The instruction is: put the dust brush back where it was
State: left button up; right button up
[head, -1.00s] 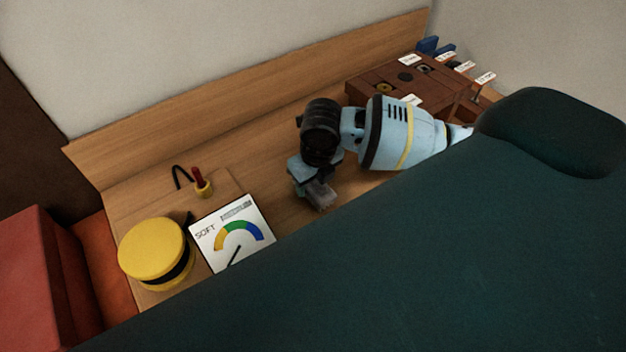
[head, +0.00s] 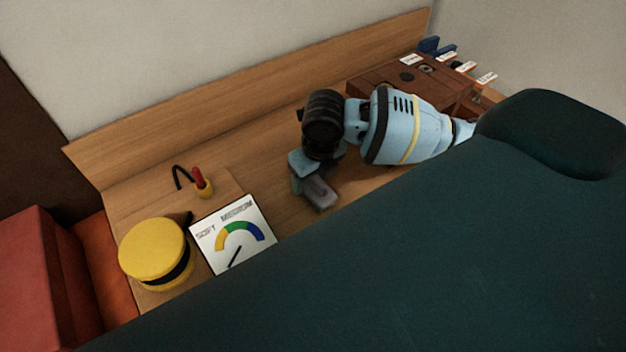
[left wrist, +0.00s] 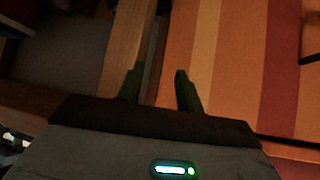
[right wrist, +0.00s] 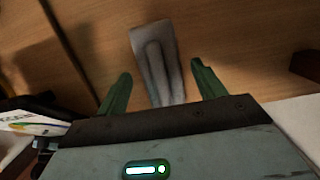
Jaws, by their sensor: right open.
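A grey, tapered, ridged piece (right wrist: 158,62), which looks like the dust brush, lies on the wooden bench top between the spread fingers of my right gripper (right wrist: 161,72). In the head view the same grey piece (head: 320,193) shows just below my right gripper (head: 302,177). The right fingers are open on both sides of it, with visible gaps; I cannot tell how far above it they are. My left gripper (left wrist: 158,70) is open and empty, seen only in the left wrist view, over a wooden edge and an orange striped surface.
A dial card (head: 232,236), a yellow round box (head: 152,250) and a small yellow holder with a red-handled tool (head: 203,186) stand at the left of the bench. A brown wooden box (head: 400,78) with labels stands at the back right. A wooden backboard (head: 250,85) runs behind.

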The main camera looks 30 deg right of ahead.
aim_at(318, 182)
notch_tip(318, 182, up, 10)
jog(key=s, duration=0.1)
jog(key=shift+s, duration=0.3)
